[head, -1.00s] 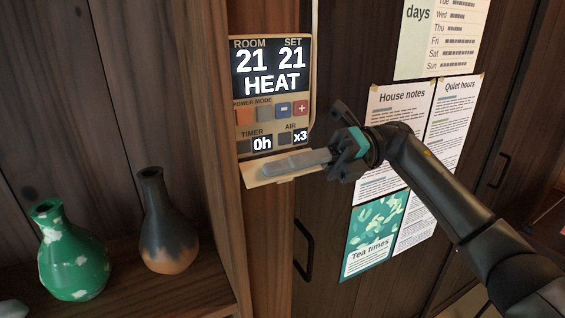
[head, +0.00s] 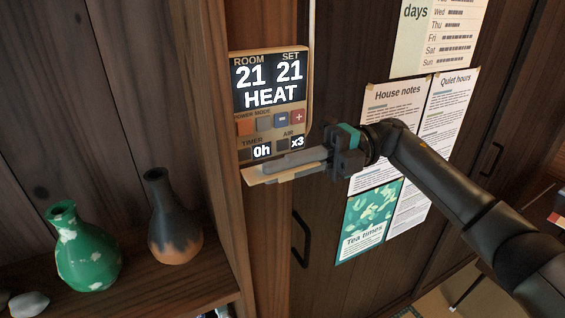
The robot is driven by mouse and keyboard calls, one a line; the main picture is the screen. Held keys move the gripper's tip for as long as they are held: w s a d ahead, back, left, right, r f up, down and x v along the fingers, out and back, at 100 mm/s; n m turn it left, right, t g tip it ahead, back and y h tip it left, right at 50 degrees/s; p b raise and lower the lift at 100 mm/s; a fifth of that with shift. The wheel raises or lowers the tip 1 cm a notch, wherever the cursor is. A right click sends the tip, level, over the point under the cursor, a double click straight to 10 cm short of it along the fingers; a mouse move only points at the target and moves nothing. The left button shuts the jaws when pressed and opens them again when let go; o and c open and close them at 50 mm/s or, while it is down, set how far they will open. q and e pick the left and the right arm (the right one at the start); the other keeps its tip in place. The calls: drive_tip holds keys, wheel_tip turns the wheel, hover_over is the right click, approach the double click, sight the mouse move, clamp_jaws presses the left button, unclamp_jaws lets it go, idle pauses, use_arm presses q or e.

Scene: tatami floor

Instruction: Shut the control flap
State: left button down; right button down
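The control flap (head: 256,176) is a tan panel hinged at the bottom of the wall control unit (head: 270,68). It is folded down and sticks out toward me, leaving the buttons above it uncovered. My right gripper (head: 272,168) reaches in from the right. Its grey fingers lie close together with nothing seen between them, and they cover much of the flap. I cannot tell whether the fingertips touch it. My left gripper is not in view.
A green and white vase (head: 88,255) and a dark vase with an orange base (head: 173,225) stand on the shelf at left. A black door handle (head: 301,240) is below the gripper. Posters such as the House notes (head: 392,120) hang behind my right arm.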

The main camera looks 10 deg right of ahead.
drive_tip(key=shift+s+f, duration=0.1)
drive_tip(key=shift+f, duration=0.05)
drive_tip(key=c, duration=1)
unclamp_jaws()
drive_tip(key=shift+a, duration=0.1)
drive_tip(key=shift+c, duration=0.2)
drive_tip(key=b+v, duration=0.6)
drive_tip(key=v, duration=0.9)
drive_tip(key=shift+w, duration=0.25)
drive_tip(key=shift+r, duration=0.2)
